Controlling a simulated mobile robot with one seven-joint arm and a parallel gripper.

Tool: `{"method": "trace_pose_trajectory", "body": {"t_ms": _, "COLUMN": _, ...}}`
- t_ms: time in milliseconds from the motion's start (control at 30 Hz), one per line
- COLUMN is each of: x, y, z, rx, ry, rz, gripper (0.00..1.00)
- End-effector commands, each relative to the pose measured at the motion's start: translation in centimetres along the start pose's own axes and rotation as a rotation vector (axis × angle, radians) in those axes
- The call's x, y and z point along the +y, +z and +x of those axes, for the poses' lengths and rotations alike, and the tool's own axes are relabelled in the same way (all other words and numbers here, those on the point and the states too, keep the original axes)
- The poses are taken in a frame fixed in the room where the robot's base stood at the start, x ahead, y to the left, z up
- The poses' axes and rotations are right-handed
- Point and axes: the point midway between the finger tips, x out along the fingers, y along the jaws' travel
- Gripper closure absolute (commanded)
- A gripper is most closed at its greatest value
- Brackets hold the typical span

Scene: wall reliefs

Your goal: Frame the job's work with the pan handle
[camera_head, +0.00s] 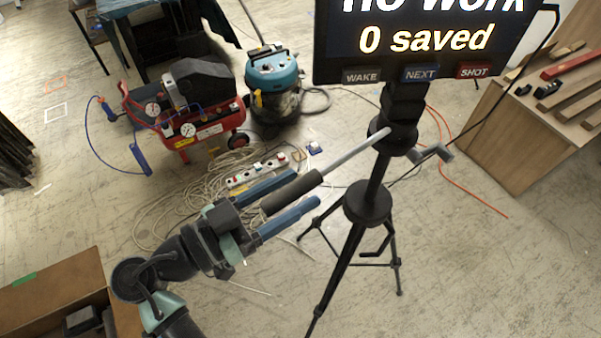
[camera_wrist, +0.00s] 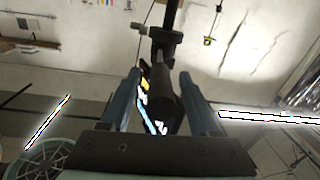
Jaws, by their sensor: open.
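The pan handle (camera_head: 292,193) has a dark cylindrical grip and a thin grey rod that slants up right to the tripod head (camera_head: 396,137). My gripper (camera_head: 302,188) is open, with one blue finger on each side of the dark grip. In the wrist view the grip (camera_wrist: 166,98) lies between the spread fingers of my gripper (camera_wrist: 160,74). I cannot tell whether either finger touches it. The screen (camera_head: 410,52) above the head reads "no work" and "0 saved", its top line partly cut off. WAKE, NEXT and SHOT labels run along its lower edge.
The tripod's legs (camera_head: 346,262) spread on the floor right of my gripper. Coiled cable and a power strip (camera_head: 256,171) lie behind it. A red compressor (camera_head: 205,130), a teal vacuum (camera_head: 272,75) and a wooden bench (camera_head: 535,140) stand around. The floor at lower right is clear.

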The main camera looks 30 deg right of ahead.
Motion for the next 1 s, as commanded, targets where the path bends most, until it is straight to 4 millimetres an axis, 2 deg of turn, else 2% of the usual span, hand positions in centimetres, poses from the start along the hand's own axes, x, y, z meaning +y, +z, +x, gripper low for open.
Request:
{"method": "trace_pose_trajectory", "body": {"t_ms": 200, "x": 0.0, "y": -0.1, "z": 1.7, "rx": 0.000, "ry": 0.000, "rz": -0.001, "gripper": 0.38}}
{"method": "trace_pose_trajectory", "body": {"t_ms": 500, "x": 0.0, "y": 0.1, "z": 1.9, "rx": -0.001, "ry": -0.001, "rz": 0.000, "gripper": 0.40}}
{"method": "trace_pose_trajectory", "body": {"t_ms": 833, "x": 0.0, "y": 0.0, "z": 1.9, "rx": 0.000, "ry": -0.001, "rz": 0.000, "gripper": 0.99}}
{"method": "trace_pose_trajectory", "body": {"t_ms": 1000, "x": 0.0, "y": 0.0, "z": 1.9, "rx": -0.001, "ry": -0.001, "rz": 0.000, "gripper": 1.00}}
